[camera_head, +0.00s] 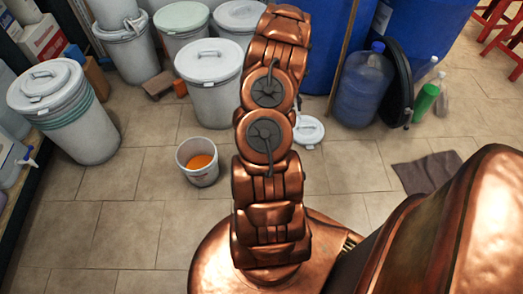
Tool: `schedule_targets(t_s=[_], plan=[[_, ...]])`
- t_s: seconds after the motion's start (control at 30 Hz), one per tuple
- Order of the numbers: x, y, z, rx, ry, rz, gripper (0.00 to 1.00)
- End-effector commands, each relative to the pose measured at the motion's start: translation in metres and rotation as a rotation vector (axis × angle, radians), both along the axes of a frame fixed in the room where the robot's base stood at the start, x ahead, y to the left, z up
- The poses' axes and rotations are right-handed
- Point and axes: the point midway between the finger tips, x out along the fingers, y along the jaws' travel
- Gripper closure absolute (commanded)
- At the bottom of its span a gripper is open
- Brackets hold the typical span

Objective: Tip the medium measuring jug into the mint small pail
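A small pale pail (198,176) stands upright and open on the tiled floor, left of my arm. Orange liquid or powder shows inside it. It looks greyish white, and I cannot tell a mint tint in this light. No measuring jug can be made out in the head view. My copper arm rises through the middle of the picture to the top, and my gripper is not in view. Whether it holds anything does not show.
Lidded white drums stand at the left (62,108) and back (212,85). A pale lid (309,131) lies right of my arm. A blue water bottle (362,88), green bottle (424,101) and dark cloth (427,172) are at right. Floor around the pail is clear.

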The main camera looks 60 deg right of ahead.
Motion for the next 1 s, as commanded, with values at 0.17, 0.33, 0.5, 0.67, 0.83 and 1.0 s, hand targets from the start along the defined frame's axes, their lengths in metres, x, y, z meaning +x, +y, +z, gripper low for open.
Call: schedule_targets(t_s=[0.17, 0.33, 0.5, 0.67, 0.83, 1.0], plan=[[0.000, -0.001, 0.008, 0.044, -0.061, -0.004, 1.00], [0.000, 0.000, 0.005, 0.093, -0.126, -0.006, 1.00], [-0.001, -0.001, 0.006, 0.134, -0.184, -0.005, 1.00], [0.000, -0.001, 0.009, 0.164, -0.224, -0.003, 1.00], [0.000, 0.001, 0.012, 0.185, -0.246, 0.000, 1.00], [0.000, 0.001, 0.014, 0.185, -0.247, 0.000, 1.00]])
